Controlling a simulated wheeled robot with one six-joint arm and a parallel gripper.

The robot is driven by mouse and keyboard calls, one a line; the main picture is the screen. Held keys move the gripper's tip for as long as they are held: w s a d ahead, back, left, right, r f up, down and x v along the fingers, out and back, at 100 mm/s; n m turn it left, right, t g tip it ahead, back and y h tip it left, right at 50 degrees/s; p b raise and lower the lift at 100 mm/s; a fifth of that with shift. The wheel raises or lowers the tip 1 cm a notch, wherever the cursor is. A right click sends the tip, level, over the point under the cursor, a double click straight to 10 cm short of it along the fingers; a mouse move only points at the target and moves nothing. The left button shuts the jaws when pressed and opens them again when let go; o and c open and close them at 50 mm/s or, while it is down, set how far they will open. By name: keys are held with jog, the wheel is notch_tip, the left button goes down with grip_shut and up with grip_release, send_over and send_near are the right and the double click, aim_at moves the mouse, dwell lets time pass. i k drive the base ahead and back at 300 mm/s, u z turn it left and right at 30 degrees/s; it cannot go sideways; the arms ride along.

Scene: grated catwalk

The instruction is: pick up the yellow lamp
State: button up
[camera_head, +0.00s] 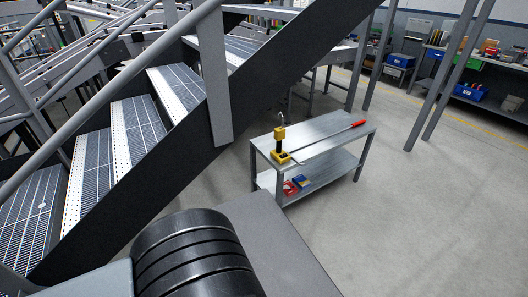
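The yellow lamp (280,156) stands upright near the left end of a grey metal table (330,125). It has a yellow base, a dark middle, a yellow upper part and a hook on top. Nothing is holding it. My gripper is not in view. Only a dark, ribbed, rounded part and grey surfaces of my own body show at the bottom.
A long tool with a red handle (357,123) lies on the table, its shaft reaching toward the lamp. Red and blue boxes (302,181) sit on the lower shelf. A metal staircase (135,125) fills the left. Open concrete floor (430,220) lies right of the table.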

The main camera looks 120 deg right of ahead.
aim_at(279, 133)
jog(key=k, duration=1.1)
jog(key=z, duration=3.15)
jog(key=i, duration=1)
jog(key=z, duration=0.05)
